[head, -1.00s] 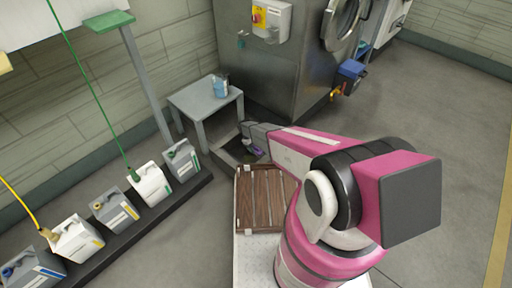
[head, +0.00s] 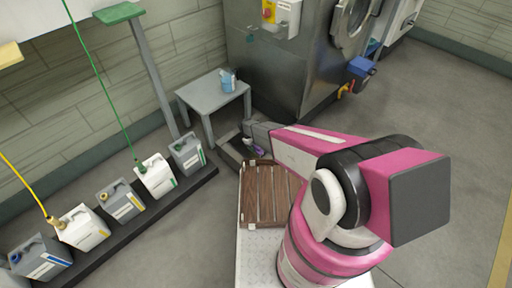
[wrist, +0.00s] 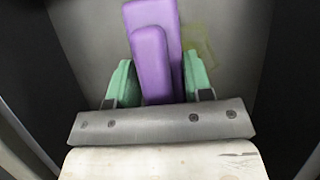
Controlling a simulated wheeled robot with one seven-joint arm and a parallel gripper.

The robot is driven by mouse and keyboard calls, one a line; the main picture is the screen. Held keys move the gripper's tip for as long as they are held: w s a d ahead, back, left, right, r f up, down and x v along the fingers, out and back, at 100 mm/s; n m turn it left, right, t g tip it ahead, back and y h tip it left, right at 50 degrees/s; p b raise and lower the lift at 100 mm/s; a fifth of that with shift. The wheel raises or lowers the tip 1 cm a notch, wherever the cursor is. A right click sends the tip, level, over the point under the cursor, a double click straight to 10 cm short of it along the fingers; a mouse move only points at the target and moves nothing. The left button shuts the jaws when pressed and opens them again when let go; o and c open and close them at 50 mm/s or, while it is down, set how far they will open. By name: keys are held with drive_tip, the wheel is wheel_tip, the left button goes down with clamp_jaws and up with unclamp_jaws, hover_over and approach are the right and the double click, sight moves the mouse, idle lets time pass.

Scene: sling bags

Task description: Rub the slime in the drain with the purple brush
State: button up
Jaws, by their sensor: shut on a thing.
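My gripper (wrist: 158,84) is shut on the purple brush (wrist: 150,50), with a green finger pad on each side of it. In the wrist view the brush points away over the grey floor of the drain (wrist: 92,40). A faint yellow-green patch of slime (wrist: 208,50) shows just right of the brush. I cannot tell whether the bristles touch the floor. In the head view my gripper (head: 251,140) is low over the drain (head: 229,150), and a bit of purple shows below it. My arm hides part of the drain there.
A wooden slatted grate (head: 263,195) lies in front of the drain. A grey table (head: 213,92) with a blue container (head: 228,79) stands behind it. A steel machine (head: 282,65) is at the back. Several jugs (head: 122,200) line the left wall. The right floor is clear.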

drive_tip(key=shift+s+a+f, duration=0.15)
drive_tip(key=shift+s+a, duration=0.85)
drive_tip(key=shift+s, duration=0.1)
drive_tip(key=shift+s+a, duration=1.25)
drive_tip(key=shift+s+d+r, duration=0.25)
drive_tip(key=shift+s+d, duration=0.25)
drive_tip(key=shift+s, duration=0.15)
drive_tip(key=shift+w+d+f, duration=0.2)
drive_tip(key=shift+w+d, duration=1.2)
drive_tip(key=shift+w, duration=0.1)
drive_tip(key=shift+w+d+f, duration=0.15)
drive_tip(key=shift+w+d, duration=1.2)
drive_tip(key=shift+w, duration=0.15)
drive_tip(key=shift+w+d+r, duration=0.15)
drive_tip(key=shift+w+d, duration=1.05)
drive_tip(key=shift+w+d+r, duration=0.1)
drive_tip(key=shift+w+d, duration=1.1)
drive_tip(key=shift+r, duration=0.15)
drive_tip(key=shift+r, duration=2.9)
